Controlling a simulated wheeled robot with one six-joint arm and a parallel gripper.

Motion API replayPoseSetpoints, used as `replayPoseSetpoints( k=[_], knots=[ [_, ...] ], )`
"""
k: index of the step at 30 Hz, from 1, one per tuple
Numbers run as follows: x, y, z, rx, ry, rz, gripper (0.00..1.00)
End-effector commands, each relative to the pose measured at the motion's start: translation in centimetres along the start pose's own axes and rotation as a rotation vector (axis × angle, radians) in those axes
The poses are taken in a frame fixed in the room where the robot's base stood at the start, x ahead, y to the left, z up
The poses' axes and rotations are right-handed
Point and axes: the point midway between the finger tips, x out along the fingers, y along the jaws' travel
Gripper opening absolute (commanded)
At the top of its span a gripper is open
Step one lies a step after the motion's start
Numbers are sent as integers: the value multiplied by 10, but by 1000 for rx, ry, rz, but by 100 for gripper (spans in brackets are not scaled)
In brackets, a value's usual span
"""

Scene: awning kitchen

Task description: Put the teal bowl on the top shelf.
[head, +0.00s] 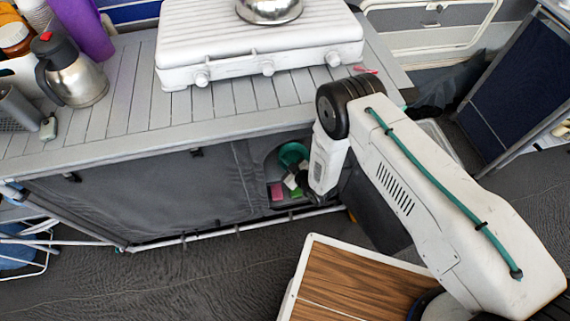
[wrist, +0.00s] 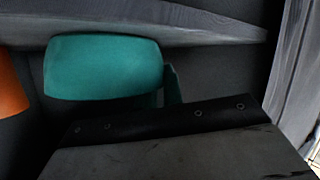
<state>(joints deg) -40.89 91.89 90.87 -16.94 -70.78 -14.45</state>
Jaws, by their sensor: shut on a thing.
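The teal bowl (head: 292,153) is in the upper part of an opening in the grey fabric cabinet front (head: 150,195). It also shows large in the wrist view (wrist: 104,68), left of centre. My gripper (head: 297,177) reaches into this opening and is shut on the bowl. The fingertips are small and partly hidden in the head view, and the dark gripper body fills the bottom of the wrist view. The top shelf's surface cannot be made out clearly, so I cannot tell whether the bowl touches it.
Pink (head: 277,191) and green (head: 296,188) things sit low in the opening. An orange thing (wrist: 12,88) is left of the bowl. Grey fabric (wrist: 150,28) crosses above it. The counter above holds a white stove (head: 250,55) and a steel jug (head: 75,75). A wooden tabletop (head: 345,285) stands in front.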

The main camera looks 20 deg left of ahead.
Motion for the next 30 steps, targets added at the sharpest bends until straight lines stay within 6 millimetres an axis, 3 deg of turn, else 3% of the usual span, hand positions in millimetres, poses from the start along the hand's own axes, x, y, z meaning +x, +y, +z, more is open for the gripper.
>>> replayPoseSetpoints(
  k=[3, 4, 6, 17, 20, 30],
  knots=[
    [0, 0, 0, 0, 0, 0, 0],
    [0, 0, 0, 0, -1, 0, 14],
    [0, 0, 0, 0, -1, 0, 31],
    [-5, 0, 0, 0, -2, 0, 31],
    [-18, 1, -1, 0, -2, 0, 31],
    [-89, 1, 0, 2, -3, 0, 31]
  ],
)
